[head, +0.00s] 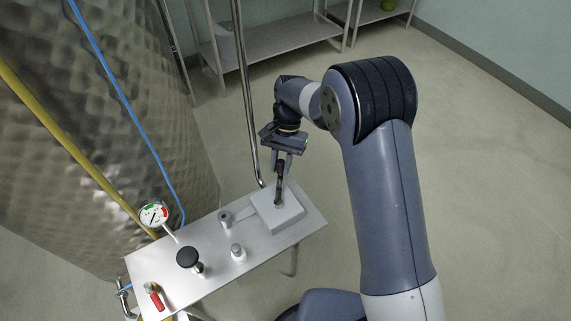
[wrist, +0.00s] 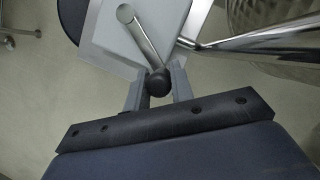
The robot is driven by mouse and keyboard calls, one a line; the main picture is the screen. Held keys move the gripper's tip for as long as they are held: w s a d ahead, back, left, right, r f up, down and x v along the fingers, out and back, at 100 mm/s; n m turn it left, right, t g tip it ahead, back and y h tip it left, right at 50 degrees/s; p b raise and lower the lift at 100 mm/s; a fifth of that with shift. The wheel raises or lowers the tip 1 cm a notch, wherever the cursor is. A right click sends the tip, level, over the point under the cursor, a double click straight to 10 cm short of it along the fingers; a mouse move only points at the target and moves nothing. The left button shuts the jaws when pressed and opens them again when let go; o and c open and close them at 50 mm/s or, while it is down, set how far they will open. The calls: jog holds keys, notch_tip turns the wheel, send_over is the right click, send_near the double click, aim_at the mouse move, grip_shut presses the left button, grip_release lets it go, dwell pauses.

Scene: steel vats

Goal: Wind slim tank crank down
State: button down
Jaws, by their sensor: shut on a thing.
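The crank's black grip (head: 280,188) stands upright at the grey box (head: 287,218) on the right end of the steel panel. My gripper (head: 281,167) is above it, pointing down, with its fingers on the black grip. In the wrist view my gripper (wrist: 159,88) is shut around the round black end of the grip (wrist: 158,81). The bare metal crank arm (wrist: 140,40) runs from there up and left to a rounded end. The large dimpled steel vat (head: 100,120) stands behind the panel at the left. The link between grip and arm is partly hidden.
The steel panel (head: 205,262) also carries a dial gauge (head: 154,214), a black knob (head: 188,257), a small pale knob (head: 238,252) and a red-handled valve (head: 155,297). A vertical steel pipe (head: 246,100) rises close behind my gripper. Shelves stand at the back; floor at right is clear.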

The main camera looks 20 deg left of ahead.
jog(key=shift+s+a, duration=0.1)
jog(key=shift+a, duration=0.2)
jog(key=c, duration=1.2)
grip_release()
jog(key=shift+c, duration=0.2)
jog(key=b+v, duration=0.1)
jog(key=v, duration=1)
jog(key=shift+f, duration=0.1)
jog(key=shift+c, duration=0.2)
